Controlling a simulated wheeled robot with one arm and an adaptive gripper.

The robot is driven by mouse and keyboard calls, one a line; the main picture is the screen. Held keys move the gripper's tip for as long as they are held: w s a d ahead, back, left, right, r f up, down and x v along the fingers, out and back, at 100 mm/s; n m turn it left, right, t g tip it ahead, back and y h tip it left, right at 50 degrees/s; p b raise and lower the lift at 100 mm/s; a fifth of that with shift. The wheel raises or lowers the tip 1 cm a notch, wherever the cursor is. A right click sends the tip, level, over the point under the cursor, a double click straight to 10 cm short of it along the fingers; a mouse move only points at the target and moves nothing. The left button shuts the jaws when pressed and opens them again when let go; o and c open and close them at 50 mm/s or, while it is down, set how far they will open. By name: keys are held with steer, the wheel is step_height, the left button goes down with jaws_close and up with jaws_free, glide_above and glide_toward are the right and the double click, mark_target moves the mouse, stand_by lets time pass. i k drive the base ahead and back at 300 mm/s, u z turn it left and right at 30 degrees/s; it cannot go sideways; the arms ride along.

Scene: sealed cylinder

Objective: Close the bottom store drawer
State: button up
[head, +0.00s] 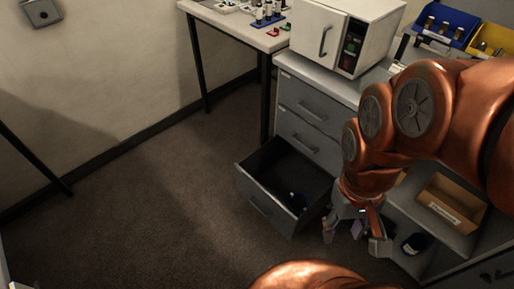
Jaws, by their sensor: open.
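The bottom store drawer (266,207) is pulled out from the grey drawer unit (308,111), low near the floor. Its front with the handle faces the lower left, and a small dark blue item (297,201) lies inside. The drawers above it look shut. My gripper (352,240) is open, to the right of the open drawer's front right corner. It looks apart from the drawer, though depth is hard to judge. My copper-coloured arm hides part of the unit's right side.
A white oven-like box (335,35) stands on the counter. A white table (240,25) with dark legs is at the back left. Right of my gripper, an open shelf holds a cardboard box (451,203) and a dark round item (413,243). The carpet (150,205) left of the drawer is clear.

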mark_target(267, 178)
steer(key=u, duration=0.25)
steer(key=k, duration=0.2)
steer(key=u, duration=1.55)
steer(key=i, duration=0.5)
